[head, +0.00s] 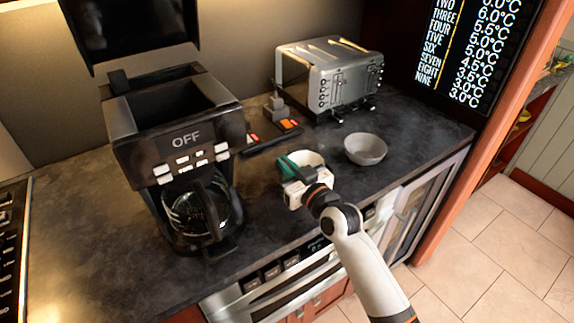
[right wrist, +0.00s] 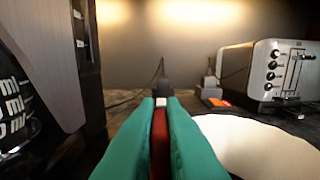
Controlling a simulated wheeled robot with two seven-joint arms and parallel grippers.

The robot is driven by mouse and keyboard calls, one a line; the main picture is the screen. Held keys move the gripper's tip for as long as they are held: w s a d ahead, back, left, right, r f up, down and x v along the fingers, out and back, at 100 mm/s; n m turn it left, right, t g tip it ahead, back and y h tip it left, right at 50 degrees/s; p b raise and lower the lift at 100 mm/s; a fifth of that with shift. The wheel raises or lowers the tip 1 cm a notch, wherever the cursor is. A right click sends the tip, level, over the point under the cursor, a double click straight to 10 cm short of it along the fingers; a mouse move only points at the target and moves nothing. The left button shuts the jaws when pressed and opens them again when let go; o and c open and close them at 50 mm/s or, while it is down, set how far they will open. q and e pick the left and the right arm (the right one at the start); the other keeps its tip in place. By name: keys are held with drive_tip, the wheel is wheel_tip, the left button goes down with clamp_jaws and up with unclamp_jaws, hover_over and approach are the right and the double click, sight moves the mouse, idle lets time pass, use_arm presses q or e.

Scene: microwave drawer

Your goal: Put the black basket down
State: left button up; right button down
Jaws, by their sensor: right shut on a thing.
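My right gripper (head: 283,168) is over the counter, just left of a white bowl (head: 308,158). In the right wrist view its teal fingers are close together, with a narrow dark red strip (right wrist: 159,145) between them; I cannot tell what it belongs to. The white bowl (right wrist: 260,145) shows right beside the right finger. I cannot make out a separate black basket in either view. The black coffee machine (head: 175,120), marked OFF, stands at the left, its top open and a glass carafe (head: 200,212) inside. My left gripper is out of view.
A grey bowl (head: 365,150) stands right of the white bowl. A silver toaster (head: 330,78) is at the back. Small dark items with red and orange parts (head: 290,124) lie before it. Dark counter (head: 270,210) is free between coffee machine and gripper; its front edge is close.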

drive_tip(key=c, duration=1.5)
unclamp_jaws()
drive_tip(key=shift+f, duration=0.1)
drive_tip(key=shift+c, duration=0.2)
drive_tip(key=shift+s+d, duration=0.15)
drive_tip(key=shift+s, duration=0.05)
drive_tip(key=b+v, duration=0.1)
drive_tip(key=v, duration=1)
drive_tip(key=shift+s+d, duration=0.15)
drive_tip(key=shift+s, duration=0.1)
